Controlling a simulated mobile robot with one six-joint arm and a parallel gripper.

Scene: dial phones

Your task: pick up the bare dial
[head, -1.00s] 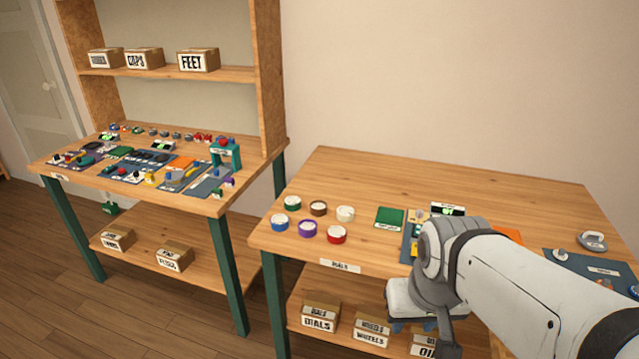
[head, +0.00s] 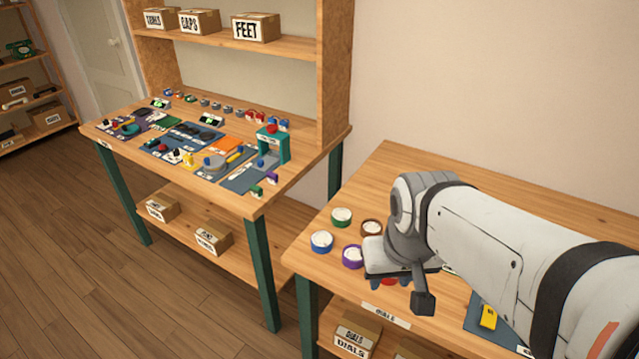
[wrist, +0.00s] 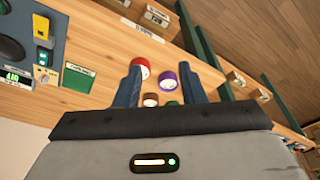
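Several round dials with white faces and coloured rims stand on the right table. In the head view these are blue (head: 321,241), green (head: 341,217), brown (head: 371,228) and purple (head: 353,256); part of a red dial (head: 391,282) shows under my gripper. The all-pale dial, which looks like the bare one, is hidden behind my arm now. My gripper (wrist: 160,66) is open and empty above the table. In the wrist view the red (wrist: 140,70) and purple (wrist: 167,80) dials appear between its fingers, with brown and green nearer the palm.
A green card (wrist: 77,78) and a mat with a yellow part (wrist: 44,74) lie beside the dials. A second table (head: 262,200) with many parts and a teal stand (head: 273,145) is at the left. Boxes stand on the shelf below the right table (head: 357,335).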

